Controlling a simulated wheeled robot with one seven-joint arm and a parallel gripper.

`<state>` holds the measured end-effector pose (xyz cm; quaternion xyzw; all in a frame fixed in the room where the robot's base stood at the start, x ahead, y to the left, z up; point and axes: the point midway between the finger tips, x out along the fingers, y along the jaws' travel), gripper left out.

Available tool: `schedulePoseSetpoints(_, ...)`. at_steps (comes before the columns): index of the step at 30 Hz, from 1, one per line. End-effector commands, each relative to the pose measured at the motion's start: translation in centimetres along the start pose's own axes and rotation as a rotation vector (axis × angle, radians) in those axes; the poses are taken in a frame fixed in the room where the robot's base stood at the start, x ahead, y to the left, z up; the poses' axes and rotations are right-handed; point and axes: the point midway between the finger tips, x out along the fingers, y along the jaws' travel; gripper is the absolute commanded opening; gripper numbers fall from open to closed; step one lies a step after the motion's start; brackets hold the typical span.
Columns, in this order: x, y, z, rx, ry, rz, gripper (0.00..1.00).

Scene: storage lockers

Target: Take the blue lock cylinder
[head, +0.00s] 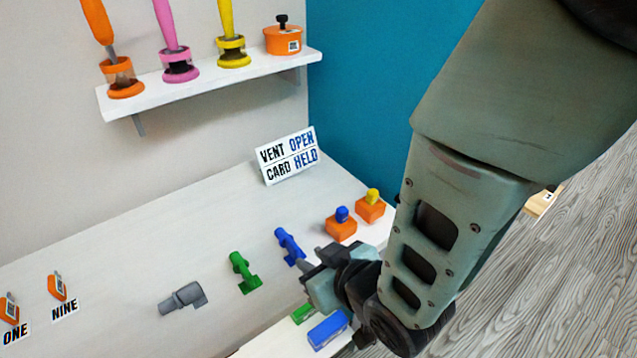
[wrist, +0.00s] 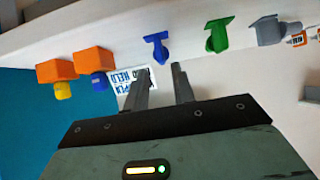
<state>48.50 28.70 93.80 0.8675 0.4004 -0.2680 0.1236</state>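The blue lock cylinder (head: 290,246) rests on the white counter, to the right of a similar green piece (head: 242,271) and a grey one (head: 184,298). It also shows in the wrist view (wrist: 157,48), ahead of the fingertips. My gripper (head: 304,263) is just to the right of and nearer than the blue cylinder in the head view. In the wrist view my gripper (wrist: 160,72) is open, with a clear gap between two dark fingers and nothing between them. I cannot tell whether a finger touches the cylinder.
Orange blocks with a blue knob (head: 342,215) and a yellow knob (head: 373,197) stand right of the cylinder. A sign (head: 287,155) leans behind. Green and blue bars (head: 327,330) lie at the front edge. A shelf (head: 215,75) overhangs the back.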

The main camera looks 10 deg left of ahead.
Motion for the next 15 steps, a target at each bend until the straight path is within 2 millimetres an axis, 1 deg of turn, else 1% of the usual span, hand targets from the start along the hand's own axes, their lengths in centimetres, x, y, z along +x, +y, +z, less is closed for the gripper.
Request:
schedulePoseSetpoints(1, 0.9, 0.0, 0.2, 0.000, 0.000, 0.001, 0.25)
schedulePoseSetpoints(3, 1.9, 0.0, 0.2, 0.000, 0.001, 0.001, 0.25)
schedulePoseSetpoints(9, 4.6, 0.1, 0.3, 0.001, 0.000, 0.001, 0.25)
schedulePoseSetpoints(15, 6.1, 0.1, 0.1, 0.000, 0.000, 0.001, 0.25)
